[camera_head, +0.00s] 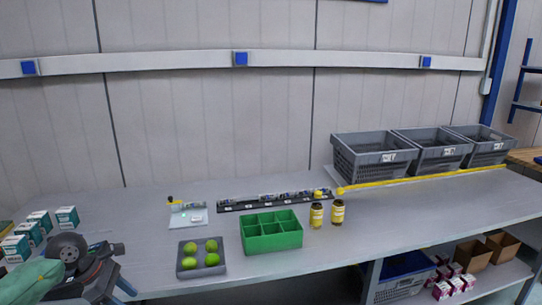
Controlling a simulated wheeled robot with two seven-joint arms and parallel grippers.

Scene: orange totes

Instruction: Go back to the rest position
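A dark and teal shape comes in at the lower left corner, with a round black part facing up. Its dark end appears to be my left gripper (112,280), low over the front left of the grey table (345,245). I cannot make out whether its fingers are apart or closed, and I see nothing clearly held. My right gripper is not in view.
A grey tray (188,270) with green fruit, a green divided box (272,241) and two yellow-lidded jars (338,212) stand mid-table. Teal-white boxes (67,216) are left. Grey crates (372,157) stand back right; a lower shelf (490,279) holds boxes.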

